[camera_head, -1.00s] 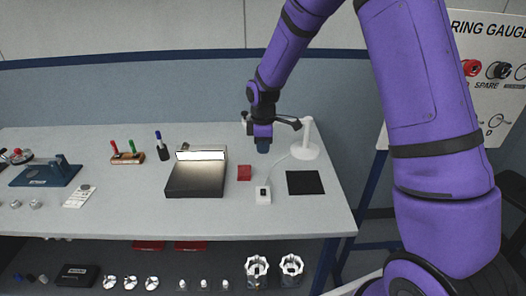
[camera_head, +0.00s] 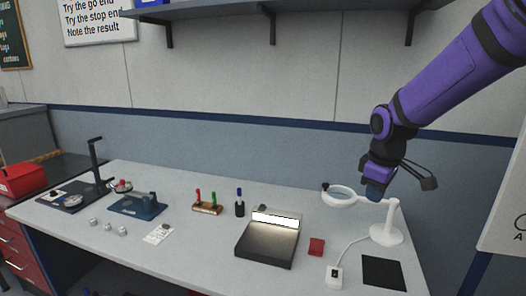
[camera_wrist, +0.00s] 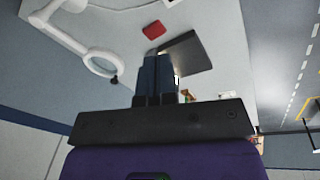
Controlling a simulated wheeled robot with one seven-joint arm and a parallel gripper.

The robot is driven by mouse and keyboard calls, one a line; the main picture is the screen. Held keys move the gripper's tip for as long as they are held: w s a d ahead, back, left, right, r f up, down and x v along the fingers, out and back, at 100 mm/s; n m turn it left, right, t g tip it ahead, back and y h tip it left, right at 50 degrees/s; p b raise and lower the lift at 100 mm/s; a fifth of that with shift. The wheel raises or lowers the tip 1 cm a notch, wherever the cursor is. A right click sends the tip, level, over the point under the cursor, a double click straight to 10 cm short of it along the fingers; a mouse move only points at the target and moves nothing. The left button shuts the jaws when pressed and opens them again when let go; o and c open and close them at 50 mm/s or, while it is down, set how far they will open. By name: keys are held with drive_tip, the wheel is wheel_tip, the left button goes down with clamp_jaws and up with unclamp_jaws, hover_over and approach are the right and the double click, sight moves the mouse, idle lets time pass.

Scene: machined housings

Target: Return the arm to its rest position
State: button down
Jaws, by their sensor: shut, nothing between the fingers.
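My purple arm reaches in from the upper right of the head view. My gripper (camera_head: 374,190) hangs above the right part of the bench, in front of the white magnifier lamp (camera_head: 386,232) in the picture. In the wrist view its dark blue fingers (camera_wrist: 158,62) are closed together with nothing between them. The gripper is clear of the bench top.
On the bench (camera_head: 190,259) are a light box (camera_head: 268,243), a red block (camera_head: 317,246), a black mat (camera_head: 383,273), a small white box (camera_head: 334,277), a marker stand (camera_head: 207,208) and a blue fixture (camera_head: 138,206). A shelf (camera_head: 300,8) hangs above.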

drive_tip(key=s+d+r+m+t, duration=0.1)
drive_tip(key=s+r+m, duration=0.3)
drive_tip(key=s, duration=0.8)
drive_tip(key=s+d+r+m+t, duration=0.2)
drive_tip(key=s+r+m, duration=0.3)
drive_tip(key=s, duration=0.7)
wheel_tip(320, 180, up, 2)
drive_tip(key=shift+s+d+r, duration=0.1)
drive_tip(key=shift+s+d, duration=0.25)
drive_tip(key=shift+s, duration=0.05)
